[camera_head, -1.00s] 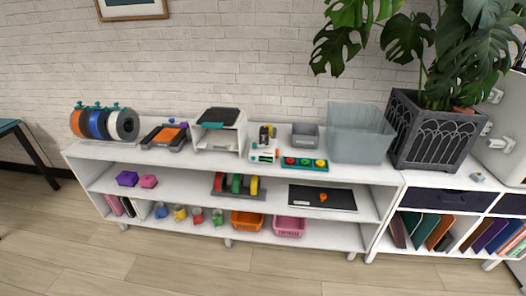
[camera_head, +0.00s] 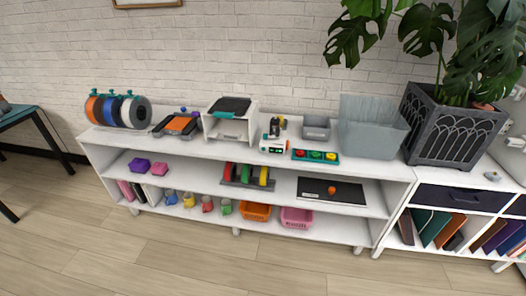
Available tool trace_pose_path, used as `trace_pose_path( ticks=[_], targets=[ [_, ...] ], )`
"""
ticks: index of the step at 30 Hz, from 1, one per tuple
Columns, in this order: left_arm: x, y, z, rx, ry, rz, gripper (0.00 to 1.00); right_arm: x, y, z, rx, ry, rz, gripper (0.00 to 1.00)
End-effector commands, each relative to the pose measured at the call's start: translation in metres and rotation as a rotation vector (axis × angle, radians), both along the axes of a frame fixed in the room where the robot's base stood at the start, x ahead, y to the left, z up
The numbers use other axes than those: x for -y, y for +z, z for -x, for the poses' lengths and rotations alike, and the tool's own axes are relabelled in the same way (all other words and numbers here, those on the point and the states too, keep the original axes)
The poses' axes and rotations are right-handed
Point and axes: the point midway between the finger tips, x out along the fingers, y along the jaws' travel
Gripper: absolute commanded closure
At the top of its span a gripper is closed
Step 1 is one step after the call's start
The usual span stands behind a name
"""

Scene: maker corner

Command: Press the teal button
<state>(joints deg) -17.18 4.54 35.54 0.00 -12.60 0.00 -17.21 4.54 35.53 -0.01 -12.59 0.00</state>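A small teal panel (camera_head: 316,160) lies near the front edge of the white shelf's top. It carries a red button (camera_head: 300,153), a green button (camera_head: 316,155) and a yellow button (camera_head: 331,156) in a row. The panel's base is teal; the middle button looks green, and I cannot tell a separate teal button at this size. Neither of my grippers is in the head view.
A small white machine (camera_head: 272,146) stands left of the panel, a grey bin (camera_head: 316,132) behind it, and a translucent tub (camera_head: 372,140) to its right. The white shelf (camera_head: 225,212) holds several items. The wood floor (camera_head: 200,265) in front is clear.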

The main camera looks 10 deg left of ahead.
Motion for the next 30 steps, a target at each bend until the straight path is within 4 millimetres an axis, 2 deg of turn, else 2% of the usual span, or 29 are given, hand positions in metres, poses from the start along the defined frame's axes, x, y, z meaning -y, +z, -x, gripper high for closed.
trace_pose_path(
  ticks=[1,5,30],
  targets=[
    [0.0,0.0,0.0001,0.0,0.0,0.0,0.82,0.0,0.0,0.0,0.0,0.0,0.0,0.6],
    [0.0,0.0,0.0002,0.0,0.0,0.0,0.99,0.0,0.0,0.0,0.0,0.0,0.0,0.6],
    [-0.0002,0.0,0.0005,-0.001,0.0,0.0,1.0,0.0002,0.0,0.0,0.0,0.0,0.0,0.6]
  ],
)
